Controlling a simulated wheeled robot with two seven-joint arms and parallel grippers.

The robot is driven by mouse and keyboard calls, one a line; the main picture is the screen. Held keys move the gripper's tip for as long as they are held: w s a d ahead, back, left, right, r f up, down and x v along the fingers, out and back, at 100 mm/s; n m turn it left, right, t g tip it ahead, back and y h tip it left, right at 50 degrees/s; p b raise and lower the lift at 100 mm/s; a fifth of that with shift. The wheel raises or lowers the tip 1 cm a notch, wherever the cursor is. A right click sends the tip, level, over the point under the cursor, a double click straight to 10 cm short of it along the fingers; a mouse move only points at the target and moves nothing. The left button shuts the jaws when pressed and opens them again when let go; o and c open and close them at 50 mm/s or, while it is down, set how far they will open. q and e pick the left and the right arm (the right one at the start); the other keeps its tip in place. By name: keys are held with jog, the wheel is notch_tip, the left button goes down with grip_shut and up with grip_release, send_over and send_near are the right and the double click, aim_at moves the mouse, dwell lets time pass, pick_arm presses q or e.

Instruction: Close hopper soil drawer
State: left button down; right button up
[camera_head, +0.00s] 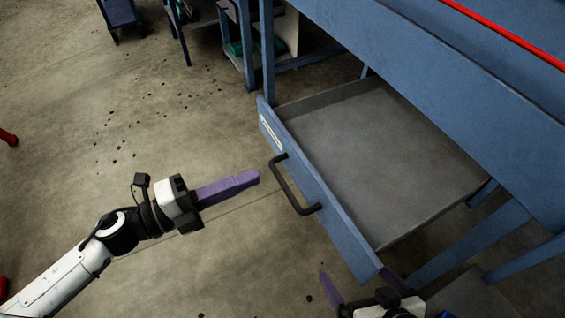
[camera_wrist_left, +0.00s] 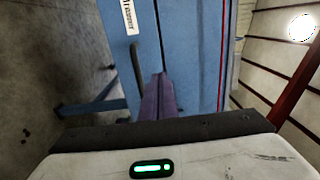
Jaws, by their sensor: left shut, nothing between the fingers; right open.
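The hopper soil drawer (camera_head: 385,160) stands pulled out from the blue hopper frame. Its grey tray is bare inside. Its blue front carries a white label and a black bar handle (camera_head: 290,187). My left gripper (camera_head: 257,175), with purple fingers, is shut and empty, a little left of the handle and apart from it in the head view. In the left wrist view the shut fingers (camera_wrist_left: 160,80) point at the drawer front, beside the handle (camera_wrist_left: 137,65). My right gripper (camera_head: 362,280) is open near the lower right corner of the drawer front, its tips partly hidden.
The blue hopper body (camera_head: 470,75) with a red rail overhangs the drawer at the upper right. Blue legs (camera_head: 475,245) stand below it. Dark crumbs (camera_head: 130,120) lie on the concrete floor at left, which is otherwise largely clear. Blue stands are at the top.

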aim_at(298, 158)
pick_arm(q)
jog(key=x, duration=0.8)
jog(key=shift+w+d, duration=0.15)
jog(key=shift+d, duration=0.05)
pick_arm(e)
jog(key=shift+w, duration=0.25)
pick_arm(q)
jog(key=shift+w+d, duration=0.1)
